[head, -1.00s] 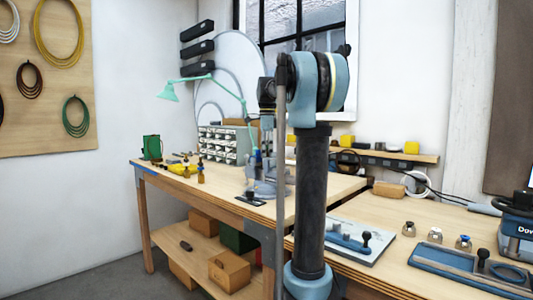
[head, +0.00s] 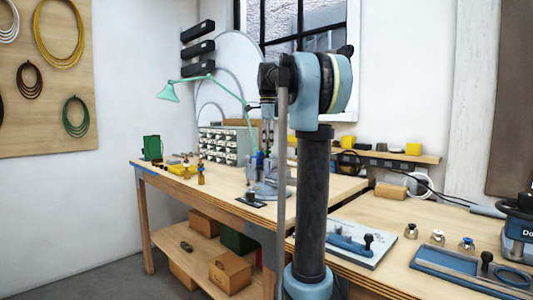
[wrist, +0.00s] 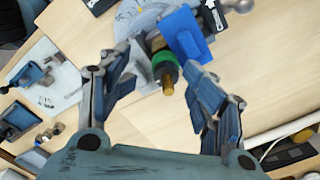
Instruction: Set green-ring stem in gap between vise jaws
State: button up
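The green-ring stem (wrist: 165,67) shows in the wrist view as a dark piece with a green ring and a brass end towards the camera. It is between my gripper's spread fingers (wrist: 163,80), with space on both sides. A bright blue jaw piece (wrist: 186,38) of the vise is right beside it. The stem's far end is hidden, so I cannot tell how deep it sits between the jaws. In the head view my gripper (head: 267,112) points down above the vise (head: 262,188) on the left bench; the stem is too small to make out there.
Small amber-based pieces (head: 200,174) and a green box (head: 152,147) stand on the left bench. A green lamp (head: 170,92) arches behind, beside a white drawer cabinet (head: 222,147). The right bench holds a fixture plate (head: 345,240), small metal parts (head: 437,237) and a blue tray (head: 455,270).

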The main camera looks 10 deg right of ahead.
notch_tip(320, 180, up, 8)
jog(key=shift+f, duration=0.2)
jog(key=shift+r, duration=0.1)
dwell(0.3)
notch_tip(320, 180, up, 9)
dwell(1.0)
